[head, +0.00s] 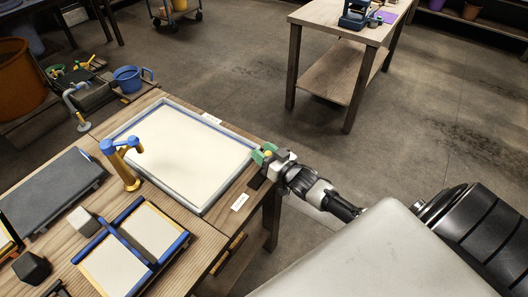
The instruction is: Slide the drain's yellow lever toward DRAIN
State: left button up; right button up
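A wide vat (190,206) with a grey-blue rim, filled with a pale cream surface, sits on the wooden table. My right gripper (264,153), with green fingertips, is at the vat's right edge. A small yellow piece, apparently the drain's lever (267,154), shows between the fingertips. Whether they touch it or are shut on it is too small to tell. A dark strip (257,181) lies just below the gripper. One white label (240,202) lies near the vat's lower right corner and another (211,119) on its far side; their words are unreadable. My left gripper is not in view.
A blue-and-yellow upright fixture (124,163) stands by the vat's left side. Blue-edged frames (133,247), a grey block (82,221) and a dark slab (51,190) occupy the near left. A blue pot (130,79) stands behind. Open floor separates a second table (336,22).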

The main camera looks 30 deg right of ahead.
grip_shut()
jog(key=a, duration=0.2)
jog(key=s+a+p, duration=0.2)
jog(key=a, duration=0.1)
jog(key=shift+s+a+r, duration=0.1)
jog(key=shift+s+a, duration=0.05)
jog(key=shift+a, duration=0.35)
jog(key=shift+s, duration=0.1)
jog(key=shift+o, duration=0.3)
grip_release()
jog(key=shift+o, duration=1.4)
jog(key=shift+a, duration=0.1)
